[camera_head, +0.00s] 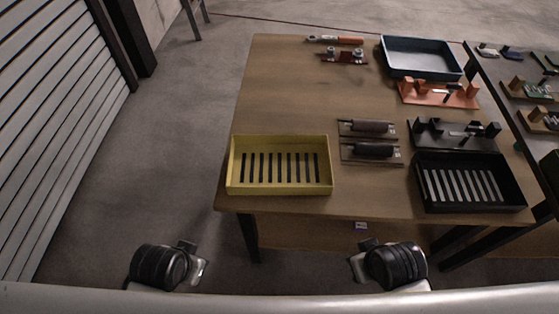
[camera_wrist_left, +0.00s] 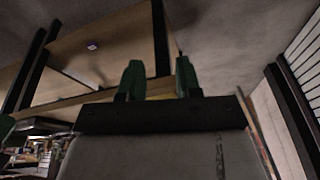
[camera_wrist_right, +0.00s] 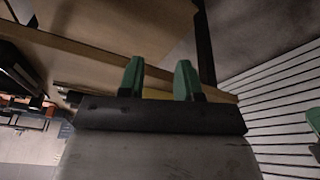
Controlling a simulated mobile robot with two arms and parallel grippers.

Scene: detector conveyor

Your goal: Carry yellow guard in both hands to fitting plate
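The yellow guard (camera_head: 280,190) is a shallow yellow tray with a row of dark slots in its floor. It lies at the table's near left corner in the head view. My left gripper (camera_wrist_left: 158,80) and right gripper (camera_wrist_right: 158,80) are both open and empty, with green fingers apart. In the head view both arms sit in front of the table's near edge, clear of the guard. Two dark plates with rollers, a far one (camera_head: 367,127) and a near one (camera_head: 372,151), lie right of the guard. I cannot tell which thing is the fitting plate.
A black slotted tray (camera_head: 470,206) stands at the table's near right, with a black fixture (camera_head: 455,134) behind it. The wooden table (camera_head: 283,90) is bare behind the guard.

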